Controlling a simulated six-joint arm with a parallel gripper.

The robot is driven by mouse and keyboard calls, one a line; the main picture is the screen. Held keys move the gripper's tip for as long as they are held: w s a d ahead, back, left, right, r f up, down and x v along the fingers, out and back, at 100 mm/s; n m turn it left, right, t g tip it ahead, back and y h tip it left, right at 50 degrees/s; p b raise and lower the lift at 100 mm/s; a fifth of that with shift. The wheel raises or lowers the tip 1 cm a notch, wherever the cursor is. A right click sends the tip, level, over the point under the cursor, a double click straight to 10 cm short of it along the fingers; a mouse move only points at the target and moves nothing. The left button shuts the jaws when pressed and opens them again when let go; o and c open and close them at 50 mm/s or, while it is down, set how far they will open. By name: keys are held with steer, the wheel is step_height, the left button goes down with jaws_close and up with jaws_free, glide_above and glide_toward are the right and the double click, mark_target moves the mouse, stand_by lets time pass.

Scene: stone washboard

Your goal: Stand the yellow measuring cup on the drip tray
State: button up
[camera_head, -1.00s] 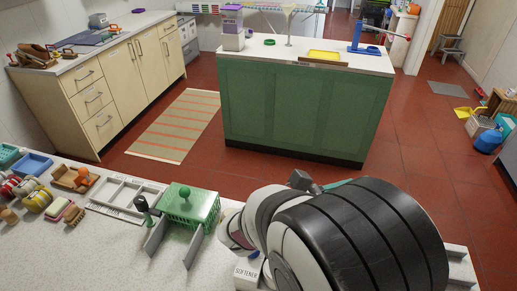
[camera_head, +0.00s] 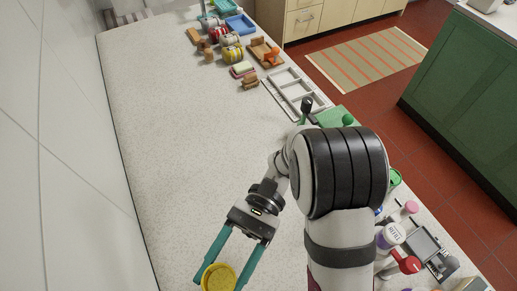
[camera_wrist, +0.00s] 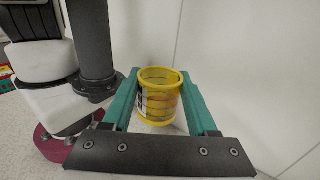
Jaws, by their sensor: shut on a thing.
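The yellow measuring cup (camera_head: 219,278) is at the bottom of the head view, cut off by the frame edge. My gripper (camera_head: 221,282) is shut on it, with one teal finger on each side. The wrist view shows the cup (camera_wrist: 160,97) upright between the fingers, its round rim upward and dark marks on its side. I cannot tell whether its base touches the worktop. A pale grey compartment tray (camera_head: 289,91) lies farther back, and a grey tray (camera_head: 424,243) lies at lower right. I cannot tell which is the drip tray.
The speckled worktop (camera_head: 180,130) is bare left of my arm, up to the white wall (camera_head: 60,150). Jars, a blue tray (camera_head: 240,24) and small items line its far end. A white bottle (camera_head: 391,235) and red-topped item (camera_head: 408,264) stand at lower right.

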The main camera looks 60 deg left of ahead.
steer(key=w+a+m+t+y, duration=0.1)
steer(key=w+a+m+y, duration=0.1)
steer(key=a+m+y, duration=0.75)
steer(key=w+a+m+t+y, duration=0.15)
steer(key=a+m+y, duration=0.5)
steer(key=y, duration=0.65)
steer(key=w+a+f+m+t+y, duration=0.2)
steer(key=w+f+m+t+y, duration=0.15)
steer(key=w+t, duration=0.35)
steer(key=w+a+f+m+t+y, duration=0.2)
steer(key=w+f+m+t, duration=0.25)
steer(key=w, duration=0.35)
steer(key=shift+m+t, duration=0.3)
steer(key=shift+t, duration=0.2)
steer(key=f, duration=0.6)
steer(key=w+f, duration=0.1)
steer(key=f, duration=0.2)
steer(key=shift+d+f, duration=0.3)
steer(key=shift+f, duration=0.35)
steer(key=o, duration=1.3)
steer(key=shift+f, duration=0.15)
